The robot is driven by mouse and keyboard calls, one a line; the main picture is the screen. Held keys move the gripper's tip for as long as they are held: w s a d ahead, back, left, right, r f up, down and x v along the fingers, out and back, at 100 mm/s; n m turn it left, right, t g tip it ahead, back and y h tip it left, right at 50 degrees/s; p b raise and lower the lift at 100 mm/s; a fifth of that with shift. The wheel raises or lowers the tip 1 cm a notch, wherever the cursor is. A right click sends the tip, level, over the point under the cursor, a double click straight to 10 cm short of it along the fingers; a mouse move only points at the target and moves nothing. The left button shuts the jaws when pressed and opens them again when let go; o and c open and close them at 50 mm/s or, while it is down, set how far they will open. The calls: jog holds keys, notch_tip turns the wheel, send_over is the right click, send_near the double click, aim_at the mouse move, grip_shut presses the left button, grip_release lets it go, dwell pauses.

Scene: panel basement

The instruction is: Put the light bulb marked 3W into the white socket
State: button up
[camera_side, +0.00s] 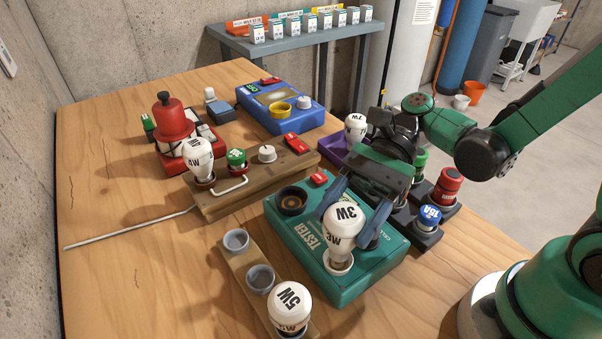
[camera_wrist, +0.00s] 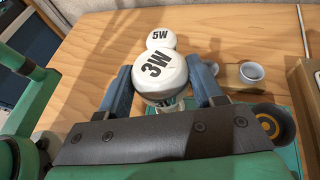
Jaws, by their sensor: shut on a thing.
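The white bulb marked 3W (camera_side: 343,222) stands upright over the green tester box (camera_side: 345,292). Its lower end is at a white ring-like socket (camera_side: 338,264) on the tester; I cannot tell how deep it sits in it. My gripper (camera_side: 352,222) is shut on the bulb, with one blue finger on each side. The wrist view also shows the 3W bulb (camera_wrist: 160,75) between the fingers of my gripper (camera_wrist: 163,88). The bulb hides its own base and the socket there.
A 5W bulb (camera_side: 290,305) stands in a wooden holder (camera_side: 236,268) in front, beside two grey cups. A dark socket (camera_side: 292,200) is on the tester's left. A 4W bulb (camera_side: 198,158) and a 7W bulb (camera_side: 355,127) stand farther back. The table's left side is mostly clear.

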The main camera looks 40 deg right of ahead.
jog(key=shift+r, duration=0.55)
jog(key=shift+f, duration=1.05)
dwell(1.2)
jog(key=shift+r, duration=0.65)
jog(key=shift+f, duration=1)
dwell(0.6)
jog(key=o, duration=1)
